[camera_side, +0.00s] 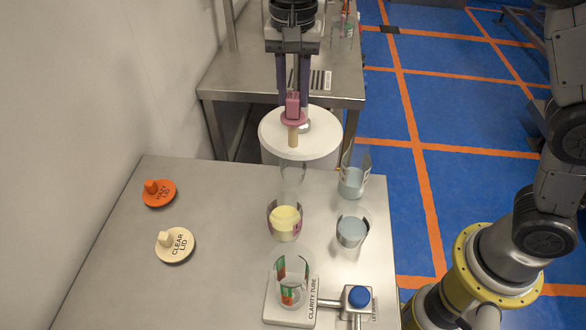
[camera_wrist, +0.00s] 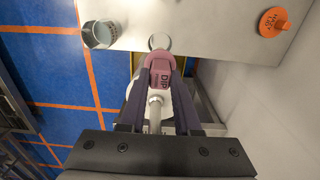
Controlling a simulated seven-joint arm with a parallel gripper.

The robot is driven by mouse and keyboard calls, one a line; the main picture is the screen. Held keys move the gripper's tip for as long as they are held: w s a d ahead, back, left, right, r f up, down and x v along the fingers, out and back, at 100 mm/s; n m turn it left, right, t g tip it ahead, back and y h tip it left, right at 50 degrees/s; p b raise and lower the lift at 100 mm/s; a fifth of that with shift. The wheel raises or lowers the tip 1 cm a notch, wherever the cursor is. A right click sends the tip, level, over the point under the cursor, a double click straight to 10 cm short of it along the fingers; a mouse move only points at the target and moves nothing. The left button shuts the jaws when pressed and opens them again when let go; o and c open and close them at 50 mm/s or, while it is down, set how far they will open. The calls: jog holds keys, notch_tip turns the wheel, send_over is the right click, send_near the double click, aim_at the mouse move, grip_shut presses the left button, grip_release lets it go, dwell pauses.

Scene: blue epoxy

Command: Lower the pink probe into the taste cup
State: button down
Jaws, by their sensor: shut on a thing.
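My gripper (camera_side: 293,104) is shut on the pink probe (camera_side: 293,106), which hangs upright with a tan tip pointing down. In the wrist view the probe (camera_wrist: 160,68) sits between my fingers and reads "DIP". It is in the air over the far side of the table, in front of a white round top. A clear, empty-looking glass (camera_side: 292,172) stands below the probe in the side view; its rim (camera_wrist: 160,42) shows just beyond the probe in the wrist view. A cup with yellow contents (camera_side: 285,220) stands nearer the camera. No label reading taste cup is legible.
Two clear cups with pale liquid (camera_side: 353,182) (camera_side: 352,230) stand right of centre. A clarity tube (camera_side: 291,283) and blue knob (camera_side: 359,296) are in front. The table's left front is bare.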

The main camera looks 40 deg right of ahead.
dwell(0.4)
send_over(293, 145)
jog(key=shift+w+d+f, duration=0.15)
jog(key=shift+w+f, duration=0.05)
jog(key=shift+f, duration=1.15)
jog(key=shift+w+d+f, duration=0.15)
jog(key=shift+f, duration=3.7)
dwell(0.4)
jog(key=c, duration=0.5)
grip_release()
jog(key=shift+c, duration=0.2)
